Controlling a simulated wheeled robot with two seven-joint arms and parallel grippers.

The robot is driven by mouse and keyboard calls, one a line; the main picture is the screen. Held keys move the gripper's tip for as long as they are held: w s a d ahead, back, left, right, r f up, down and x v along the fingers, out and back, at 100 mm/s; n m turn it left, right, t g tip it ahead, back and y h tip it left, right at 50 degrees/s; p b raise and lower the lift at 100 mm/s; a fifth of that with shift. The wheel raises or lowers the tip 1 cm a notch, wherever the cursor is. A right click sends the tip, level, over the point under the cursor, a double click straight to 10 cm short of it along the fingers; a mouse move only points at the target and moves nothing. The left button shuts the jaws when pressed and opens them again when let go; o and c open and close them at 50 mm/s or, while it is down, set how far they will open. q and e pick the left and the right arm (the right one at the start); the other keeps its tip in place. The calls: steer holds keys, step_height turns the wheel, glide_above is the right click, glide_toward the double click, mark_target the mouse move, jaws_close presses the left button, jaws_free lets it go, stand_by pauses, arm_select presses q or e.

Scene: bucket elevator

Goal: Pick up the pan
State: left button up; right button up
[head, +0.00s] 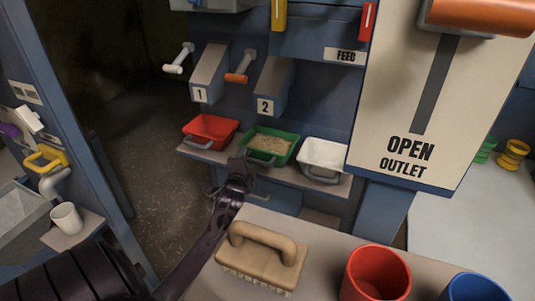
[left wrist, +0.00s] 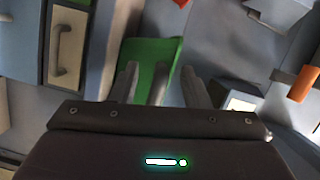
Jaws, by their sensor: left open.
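Three pans with grey front handles stand on a ledge in the head view: a red pan (head: 212,129), a green pan (head: 287,152) holding pale grain, and a white pan (head: 325,156). My left gripper (head: 239,160) is open at the front left of the green pan, close to its handle. I cannot tell whether it touches. In the left wrist view the green pan (left wrist: 153,52) lies ahead of the open fingers (left wrist: 160,82). The gripper hides part of the green pan's handle. My right gripper is not in view.
Chutes marked 1 (head: 208,72) and 2 (head: 273,85) hang above the ledge. A brush (head: 262,257), a red cup (head: 375,275) and a blue cup (head: 473,288) stand on the near counter. The outlet panel (head: 415,110) rises at right. A white cup (head: 66,218) is at left.

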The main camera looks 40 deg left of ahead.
arm_select(q)
jaws_close()
